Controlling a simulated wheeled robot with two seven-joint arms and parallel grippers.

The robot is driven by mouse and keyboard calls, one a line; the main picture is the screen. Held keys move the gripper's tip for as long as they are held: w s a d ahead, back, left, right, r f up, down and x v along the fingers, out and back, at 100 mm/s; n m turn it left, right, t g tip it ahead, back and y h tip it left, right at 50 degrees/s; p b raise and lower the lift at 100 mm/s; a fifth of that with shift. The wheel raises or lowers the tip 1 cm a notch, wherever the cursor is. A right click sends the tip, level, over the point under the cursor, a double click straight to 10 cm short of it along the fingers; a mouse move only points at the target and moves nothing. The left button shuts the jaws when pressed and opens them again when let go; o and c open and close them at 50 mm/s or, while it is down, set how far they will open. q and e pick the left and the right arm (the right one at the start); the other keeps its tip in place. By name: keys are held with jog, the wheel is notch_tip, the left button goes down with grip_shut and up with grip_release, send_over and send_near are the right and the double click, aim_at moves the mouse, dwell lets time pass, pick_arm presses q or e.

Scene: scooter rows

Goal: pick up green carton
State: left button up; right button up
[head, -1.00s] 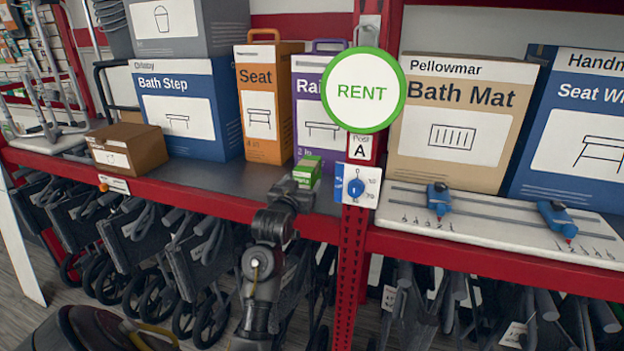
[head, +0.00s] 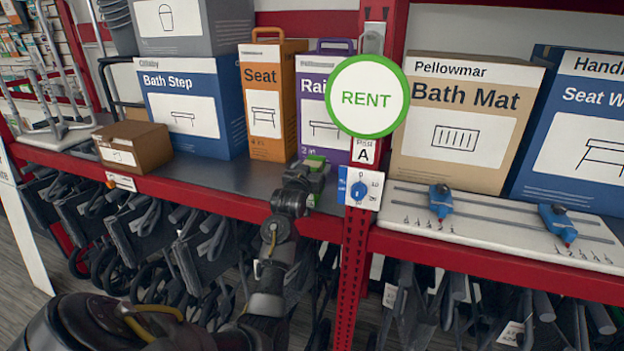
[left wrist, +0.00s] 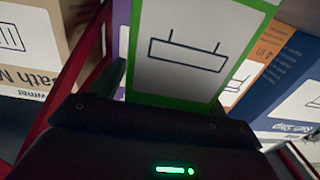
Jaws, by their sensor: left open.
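The green carton (head: 316,159) is small and stands on the grey shelf, in front of the purple box and left of the red post. My left gripper (head: 312,170) is open, low at the carton, and hides much of it in the head view. In the left wrist view the carton (left wrist: 196,48) is very close, with a white label, a line drawing and a green border. A dark finger shows beside its left edge; whether the fingers touch it, I cannot tell. My right gripper is not in view.
The red post (head: 354,270) with a round RENT sign (head: 367,97) and a blue dial (head: 359,190) stands close on the right. An orange Seat box (head: 264,140) and purple box (head: 322,80) stand behind. A brown box (head: 145,143) sits left.

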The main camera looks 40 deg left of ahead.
pick_arm(q)
jog(key=c, duration=1.2)
jog(key=shift+o, duration=0.2)
jog(key=shift+r, duration=0.1)
